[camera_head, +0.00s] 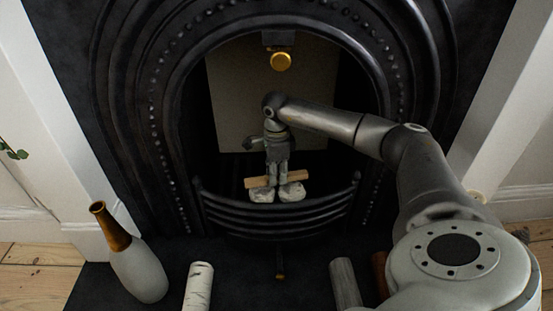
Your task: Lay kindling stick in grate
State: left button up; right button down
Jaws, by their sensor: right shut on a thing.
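The kindling stick (258,182) is a short, pale wooden piece lying nearly level, its right end slightly higher. My right gripper (277,174) reaches into the fireplace from the right and is shut on the stick near its middle, pointing down. The grate (275,226) is black with curved front bars, and the stick is over its opening, just behind the front bars. Two pale lumps (292,192) show directly below the stick; I cannot tell whether the stick touches them. My left gripper is out of view.
The black arched surround (170,110) encloses the opening, with a brass knob (281,61) above. On the dark hearth stand a grey vase with a brown neck (138,268), a birch log (198,288) and a grey log (345,284). A reddish log (380,272) is partly hidden by my arm.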

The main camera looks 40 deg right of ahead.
jog(key=shift+f, duration=0.6)
jog(key=c, duration=1.2)
grip_release()
